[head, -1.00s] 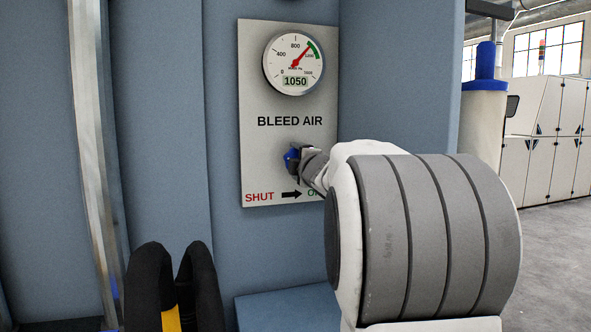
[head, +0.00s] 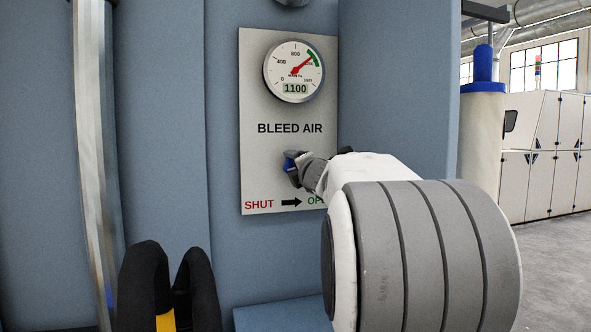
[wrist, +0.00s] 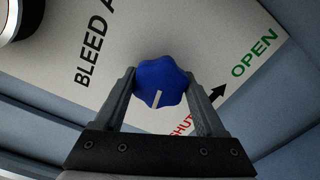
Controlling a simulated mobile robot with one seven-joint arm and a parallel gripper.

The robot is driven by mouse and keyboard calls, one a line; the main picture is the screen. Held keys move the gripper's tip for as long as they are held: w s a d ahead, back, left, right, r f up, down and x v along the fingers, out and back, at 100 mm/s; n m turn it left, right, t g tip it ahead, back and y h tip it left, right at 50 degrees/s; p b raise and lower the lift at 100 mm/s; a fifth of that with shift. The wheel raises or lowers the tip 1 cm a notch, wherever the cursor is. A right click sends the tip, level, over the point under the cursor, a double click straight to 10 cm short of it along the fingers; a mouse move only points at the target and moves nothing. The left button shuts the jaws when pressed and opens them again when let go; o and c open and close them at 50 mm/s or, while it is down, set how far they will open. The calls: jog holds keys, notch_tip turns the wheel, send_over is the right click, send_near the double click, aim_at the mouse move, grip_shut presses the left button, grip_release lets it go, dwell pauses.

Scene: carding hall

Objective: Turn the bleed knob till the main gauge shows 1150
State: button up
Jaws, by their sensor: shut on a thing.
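The blue bleed knob (wrist: 160,80) is a lobed knob with a white pointer line, on the pale BLEED AIR panel (head: 260,105). My gripper (wrist: 162,88) is shut on it, one finger on each side in the wrist view. In the head view my gripper (head: 295,168) hides most of the knob, leaving a bit of blue at its left. The main gauge (head: 295,71) sits above the label; its digital window reads 1100 and its red needle points up right at the green band. Below the knob, a black arrow (head: 291,202) runs from red SHUT to green OPEN, partly hidden in the head view.
A vertical metal pipe (head: 92,160) runs down the blue wall at left. Black looped handles (head: 170,290) stand at lower left. At right are white cabinets (head: 545,150) and open grey floor (head: 555,270).

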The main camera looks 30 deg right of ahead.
jog(key=o, duration=1.3)
jog(key=shift+s+a, duration=0.1)
jog(key=shift+s, duration=0.05)
